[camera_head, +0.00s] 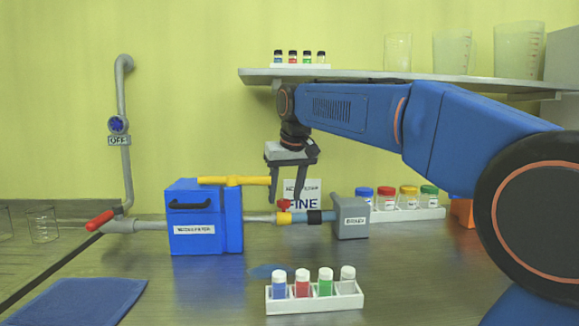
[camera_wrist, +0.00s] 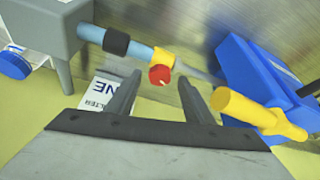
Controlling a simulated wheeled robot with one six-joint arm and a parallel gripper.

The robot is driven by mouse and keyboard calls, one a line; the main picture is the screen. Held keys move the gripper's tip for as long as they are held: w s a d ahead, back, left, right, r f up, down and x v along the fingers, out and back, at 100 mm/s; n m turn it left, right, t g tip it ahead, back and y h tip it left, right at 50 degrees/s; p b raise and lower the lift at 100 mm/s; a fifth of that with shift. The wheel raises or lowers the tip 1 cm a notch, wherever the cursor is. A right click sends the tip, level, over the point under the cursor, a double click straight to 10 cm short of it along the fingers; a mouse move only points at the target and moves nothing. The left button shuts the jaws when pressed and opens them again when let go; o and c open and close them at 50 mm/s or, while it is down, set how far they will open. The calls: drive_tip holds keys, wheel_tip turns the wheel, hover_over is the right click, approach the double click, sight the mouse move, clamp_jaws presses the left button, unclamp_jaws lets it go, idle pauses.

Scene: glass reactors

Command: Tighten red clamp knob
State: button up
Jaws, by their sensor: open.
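The red clamp knob (camera_head: 284,204) sits on a yellow clamp (camera_head: 284,217) on the pipe between the blue filter box (camera_head: 206,220) and the grey box (camera_head: 351,217). In the wrist view the red knob (camera_wrist: 159,76) shows on the yellow clamp (camera_wrist: 163,60), beyond the fingertips and roughly between them. My gripper (camera_head: 287,200) points down above the pipe with its fingers spread around the knob's position. In the wrist view my gripper (camera_wrist: 164,82) is open and empty. I cannot tell whether a finger touches anything.
A yellow handle (camera_head: 234,181) on the filter box is close to my left finger. A vial rack (camera_head: 315,302) stands in front, and another rack of jars (camera_head: 405,212) stands behind right. A shelf (camera_head: 420,79) with glassware hangs above. A red-handled valve (camera_head: 100,220) is at left.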

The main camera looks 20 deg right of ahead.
drive_tip(key=v, duration=1.6)
drive_tip(key=shift+r, duration=0.2)
drive_tip(key=shift+c, duration=1.4)
drive_tip(key=shift+d, duration=0.1)
